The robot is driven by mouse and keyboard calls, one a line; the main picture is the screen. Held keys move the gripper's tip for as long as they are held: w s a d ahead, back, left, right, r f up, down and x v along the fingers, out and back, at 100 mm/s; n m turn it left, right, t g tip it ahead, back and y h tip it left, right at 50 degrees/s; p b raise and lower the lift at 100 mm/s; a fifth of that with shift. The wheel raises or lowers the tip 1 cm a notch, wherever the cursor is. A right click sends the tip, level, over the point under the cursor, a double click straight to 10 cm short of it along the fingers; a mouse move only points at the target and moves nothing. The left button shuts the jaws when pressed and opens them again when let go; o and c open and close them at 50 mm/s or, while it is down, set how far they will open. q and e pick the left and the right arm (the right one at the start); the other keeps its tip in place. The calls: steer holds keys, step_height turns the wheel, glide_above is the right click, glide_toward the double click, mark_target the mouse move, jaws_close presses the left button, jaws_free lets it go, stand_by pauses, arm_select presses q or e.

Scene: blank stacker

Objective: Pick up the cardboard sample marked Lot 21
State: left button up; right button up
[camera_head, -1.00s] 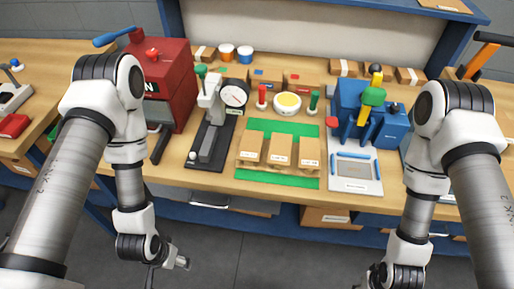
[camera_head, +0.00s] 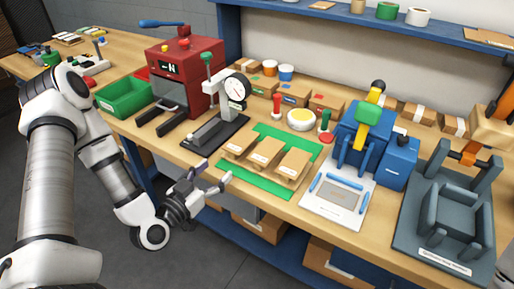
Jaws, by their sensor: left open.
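Three brown cardboard samples with white labels lie in a row on a green mat (camera_head: 266,186) on the bench: a left one (camera_head: 240,143), a middle one (camera_head: 264,152) and a right one (camera_head: 293,163). The label print is too small to read, so I cannot tell which is Lot 21. My left gripper (camera_head: 212,174) is open and empty in front of the bench's front edge, near the left end of the mat and apart from the samples. My right gripper is out of view.
A dial gauge press (camera_head: 228,100) and red machine (camera_head: 184,72) stand left. A blue press (camera_head: 362,130) and grey fixture (camera_head: 455,215) stand right. A green bin (camera_head: 124,97) is far left.

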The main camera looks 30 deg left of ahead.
mark_target(230, 152)
arm_select(q)
steer(key=w+b, duration=0.2)
steer(key=w+a+f+b, duration=0.1)
steer(key=shift+w, duration=0.25)
steer(key=shift+d+r, duration=0.15)
steer(key=shift+r, duration=0.25)
steer(key=w, duration=0.5)
steer(key=shift+w+d, duration=0.2)
steer(key=shift+w, duration=0.05)
steer(key=shift+s+r, duration=0.1)
steer(key=shift+s, duration=0.05)
steer(key=shift+c, duration=1.8)
